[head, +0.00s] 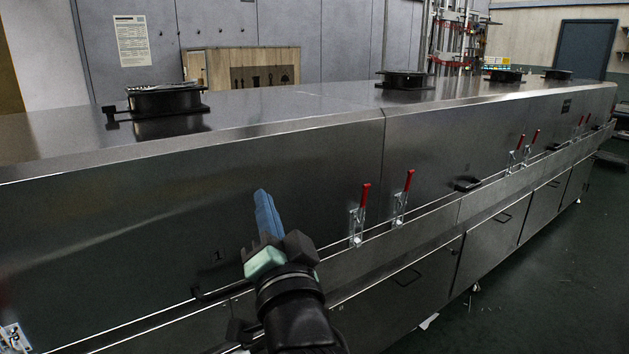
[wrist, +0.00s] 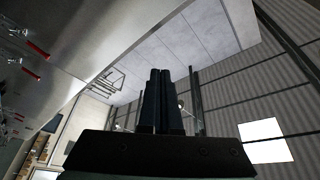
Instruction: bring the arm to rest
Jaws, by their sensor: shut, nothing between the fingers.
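My gripper (head: 264,205) is in the lower middle of the head view, its blue fingers together and pointing up. Nothing is between them. In the wrist view the dark fingers (wrist: 161,100) stand side by side against the ceiling (wrist: 175,55). In the head view my gripper shows in front of the steel front panel of the tunnel dryer (head: 120,210). I cannot tell how wide the gap to the panel is. My wrist hides part of the dryer's lower edge.
Red-handled latches (head: 360,212) and a black handle (head: 467,184) stick out from the dryer front right of my gripper. Another black handle (head: 205,293) lies just left of my wrist. Dark round fittings (head: 165,100) stand on top. Green floor (head: 540,270) is clear at right.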

